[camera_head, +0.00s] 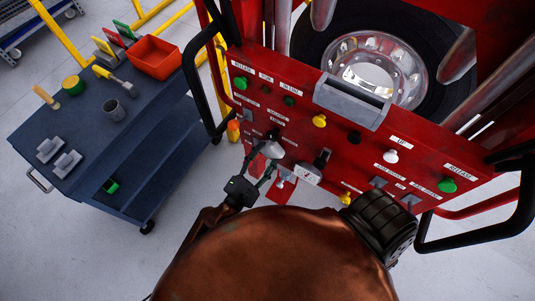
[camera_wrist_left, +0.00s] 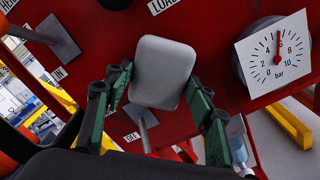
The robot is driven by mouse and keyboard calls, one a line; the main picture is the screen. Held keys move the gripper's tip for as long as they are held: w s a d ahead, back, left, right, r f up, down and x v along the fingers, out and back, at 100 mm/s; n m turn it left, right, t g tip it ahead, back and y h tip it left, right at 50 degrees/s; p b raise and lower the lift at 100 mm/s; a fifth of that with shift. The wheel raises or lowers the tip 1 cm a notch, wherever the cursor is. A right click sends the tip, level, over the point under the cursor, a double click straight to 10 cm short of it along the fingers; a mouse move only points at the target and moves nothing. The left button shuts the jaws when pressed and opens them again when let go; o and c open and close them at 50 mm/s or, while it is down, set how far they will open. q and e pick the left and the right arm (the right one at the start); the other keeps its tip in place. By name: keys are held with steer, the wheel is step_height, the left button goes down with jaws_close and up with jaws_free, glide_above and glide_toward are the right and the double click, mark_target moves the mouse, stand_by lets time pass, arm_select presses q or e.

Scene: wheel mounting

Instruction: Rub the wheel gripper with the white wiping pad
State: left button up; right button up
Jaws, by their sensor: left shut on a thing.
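My left gripper (camera_head: 263,165) is shut on the white wiping pad (camera_head: 272,150), in front of the red machine's control panel. In the left wrist view the pad (camera_wrist_left: 162,72) is a rounded, light grey-white block between the two green-and-black fingers. A wheel (camera_head: 372,72) with a black tyre and shiny rim sits behind the panel. Metal arms, apparently the wheel gripper (camera_head: 459,55), stand beside the tyre. The pad is well below them and apart from them. My right gripper does not show.
The red panel (camera_head: 330,135) carries buttons, levers and a pressure gauge (camera_wrist_left: 273,53). Black handrails (camera_head: 196,85) flank it. Floor shows between cart and machine.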

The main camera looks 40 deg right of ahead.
arm_select(q)
steer(key=shift+v, duration=2.7)
steer(key=shift+a, duration=0.1)
steer(key=v, duration=0.3)
